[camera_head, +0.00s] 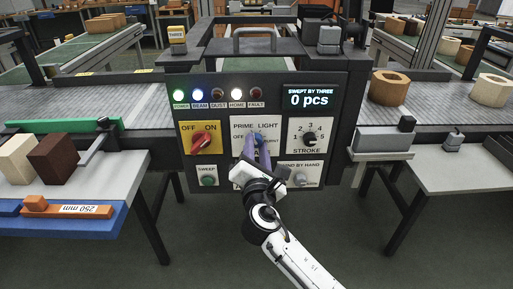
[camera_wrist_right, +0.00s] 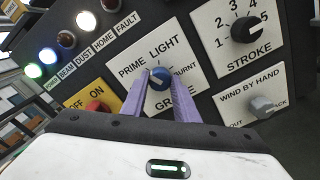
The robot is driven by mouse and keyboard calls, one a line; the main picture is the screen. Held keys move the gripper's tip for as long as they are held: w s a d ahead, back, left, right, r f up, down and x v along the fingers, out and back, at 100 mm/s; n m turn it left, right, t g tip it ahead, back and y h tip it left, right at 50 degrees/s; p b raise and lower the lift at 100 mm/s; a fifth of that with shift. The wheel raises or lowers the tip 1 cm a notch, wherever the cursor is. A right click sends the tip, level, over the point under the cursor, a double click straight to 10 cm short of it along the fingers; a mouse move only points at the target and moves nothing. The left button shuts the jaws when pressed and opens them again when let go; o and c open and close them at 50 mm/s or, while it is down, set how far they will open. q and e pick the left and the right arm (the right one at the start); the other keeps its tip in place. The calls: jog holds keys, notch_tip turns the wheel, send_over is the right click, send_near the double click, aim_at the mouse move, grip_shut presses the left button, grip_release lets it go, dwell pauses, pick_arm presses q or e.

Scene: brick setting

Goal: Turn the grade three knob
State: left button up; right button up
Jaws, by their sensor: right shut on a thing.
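The grade knob (camera_wrist_right: 160,77) is a round blue knob on a white plate (camera_wrist_right: 192,92) marked PRIME, LIGHT and BURNT; another label is partly hidden. My right gripper (camera_wrist_right: 159,82) has its two purple fingers on either side of the knob and is shut on it. In the head view my right gripper (camera_head: 257,138) reaches up to the middle of the control panel and covers much of the grade plate (camera_head: 236,127). A pale mark shows on the knob, but its exact setting is hard to tell. My left gripper is not in view.
The dark panel also has a red OFF/ON switch (camera_head: 199,139), a black stroke knob (camera_head: 309,137), a green sweep button (camera_head: 208,181) and a grey wind-by-hand knob (camera_wrist_right: 262,105). Indicator lamps (camera_head: 198,95) and a display (camera_head: 311,98) reading 0 pcs sit above.

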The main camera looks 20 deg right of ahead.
jog(key=o, duration=1.1)
jog(key=shift+c, duration=0.2)
jog(key=v, duration=1)
jog(key=shift+s, duration=0.15)
